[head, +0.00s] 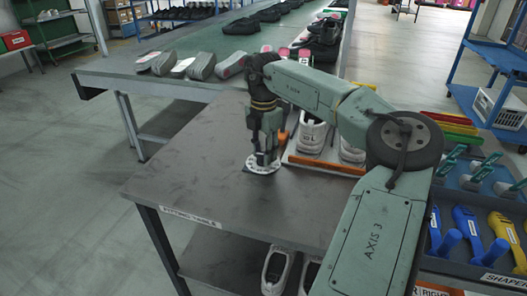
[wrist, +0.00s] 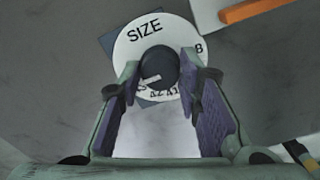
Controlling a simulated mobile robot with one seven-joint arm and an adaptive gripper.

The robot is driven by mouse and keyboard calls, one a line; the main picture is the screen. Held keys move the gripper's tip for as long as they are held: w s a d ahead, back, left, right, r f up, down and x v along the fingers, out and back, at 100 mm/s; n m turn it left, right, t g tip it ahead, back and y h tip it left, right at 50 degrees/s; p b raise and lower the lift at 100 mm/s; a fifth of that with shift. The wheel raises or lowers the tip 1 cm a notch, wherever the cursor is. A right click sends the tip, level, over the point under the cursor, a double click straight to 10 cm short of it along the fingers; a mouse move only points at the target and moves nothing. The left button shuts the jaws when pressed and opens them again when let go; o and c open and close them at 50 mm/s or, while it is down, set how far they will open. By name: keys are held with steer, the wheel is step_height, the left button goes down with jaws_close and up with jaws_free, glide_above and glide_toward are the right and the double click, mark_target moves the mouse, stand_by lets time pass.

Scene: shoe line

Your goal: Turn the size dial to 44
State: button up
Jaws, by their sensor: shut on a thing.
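The size dial (head: 264,164) is a white disc lying flat on the dark fitting table. In the wrist view the dial (wrist: 125,50) carries the word SIZE and numbers along its rim; 41 and 42 show near the bottom, and an 8 ends a number at the right. Its round dark knob (wrist: 158,62) has a pale pointer mark aimed down and left, just past 42; the number there is not readable. My gripper (wrist: 161,68) points down and is shut on the knob, one finger on each side. My gripper (head: 263,152) hides the knob in the head view.
A tray with white shoes (head: 311,137) and an orange edge stands right of the dial. A conveyor (head: 240,43) with shoes runs behind. Bins with blue tools (head: 468,228) are at the right. The table's left part (head: 190,165) is clear.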

steer(key=o, duration=1.2)
steer(key=shift+c, duration=0.2)
steer(key=shift+r, duration=0.1)
step_height(320, 180, up, 12)
